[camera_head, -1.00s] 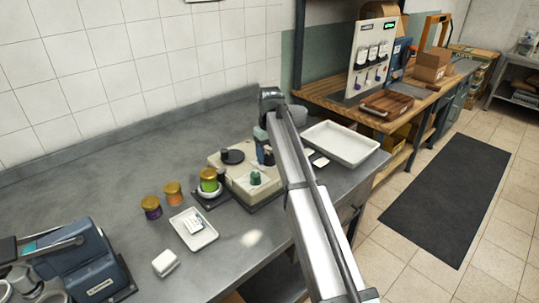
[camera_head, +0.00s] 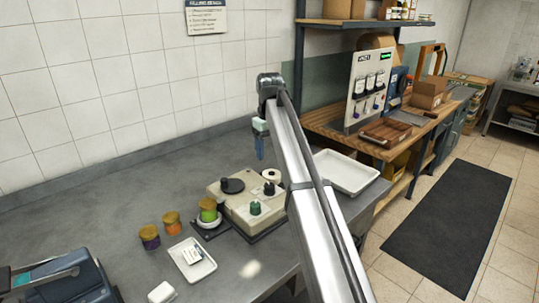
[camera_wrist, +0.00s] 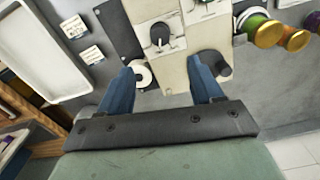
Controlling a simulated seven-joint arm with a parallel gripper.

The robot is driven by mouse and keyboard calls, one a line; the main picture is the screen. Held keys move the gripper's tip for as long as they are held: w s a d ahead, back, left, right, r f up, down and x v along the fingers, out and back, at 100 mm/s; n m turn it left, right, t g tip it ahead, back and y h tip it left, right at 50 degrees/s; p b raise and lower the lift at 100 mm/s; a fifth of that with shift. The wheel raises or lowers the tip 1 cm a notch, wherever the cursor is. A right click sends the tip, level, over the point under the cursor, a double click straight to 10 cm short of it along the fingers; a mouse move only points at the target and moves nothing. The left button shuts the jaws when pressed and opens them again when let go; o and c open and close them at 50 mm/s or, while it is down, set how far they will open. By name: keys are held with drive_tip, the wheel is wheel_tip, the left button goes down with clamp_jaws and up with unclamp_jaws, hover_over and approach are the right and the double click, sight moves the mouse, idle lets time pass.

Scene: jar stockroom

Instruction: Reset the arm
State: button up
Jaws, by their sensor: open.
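My gripper (camera_head: 260,147) is raised above the back of the grey counter in the head view, above and behind the beige device (camera_head: 238,205). In the wrist view, my gripper (camera_wrist: 166,85) shows two blue fingers spread apart with nothing between them. The beige device (camera_wrist: 175,60) lies below the fingers, with a dark knob on a white plate (camera_wrist: 160,36) and a white ring (camera_wrist: 143,77) near the left finger. My arm hides part of the counter to the right of the device.
Jars with yellow lids (camera_head: 171,222) stand left of the device, one on a small round stand. A small white tray (camera_head: 192,262) holds cards. A large white tray (camera_head: 345,172) lies right of my arm. A blue machine (camera_head: 65,280) stands front left. A wooden bench (camera_head: 340,130) is behind.

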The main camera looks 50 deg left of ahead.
idle(0.6)
drive_tip(key=w+d+f+m+t, duration=0.2)
drive_tip(key=w+d+f, duration=0.35)
drive_tip(key=d, duration=0.35)
drive_tip(key=w+d+f+m+t, duration=0.1)
drive_tip(key=w+d+f+t, duration=0.1)
drive_tip(key=w+d+f, duration=0.35)
drive_tip(key=w+d+f+m+t, duration=0.25)
drive_tip(key=d+f, duration=0.45)
drive_tip(key=d, duration=0.4)
drive_tip(key=d+f+m+g+h, duration=0.2)
drive_tip(key=d+f+g+h, duration=0.15)
drive_tip(key=d+f, duration=2.05)
drive_tip(key=s+d+f+m+g, duration=0.45)
drive_tip(key=s+d+f, duration=0.95)
drive_tip(key=d+f, duration=0.45)
drive_tip(key=s+d+f+m+g+y, duration=0.1)
drive_tip(key=s+d+f, duration=0.1)
drive_tip(key=s, duration=0.6)
drive_tip(key=s+d+f+m+g+y, duration=0.1)
drive_tip(key=s+d+f+g, duration=0.1)
drive_tip(key=s+d, duration=0.3)
drive_tip(key=s+d+f+m+g+y, duration=0.1)
drive_tip(key=s+d+f+m+g, duration=0.1)
drive_tip(key=s, duration=1)
drive_tip(key=shift+d+f, duration=0.6)
drive_tip(key=shift+d, duration=0.25)
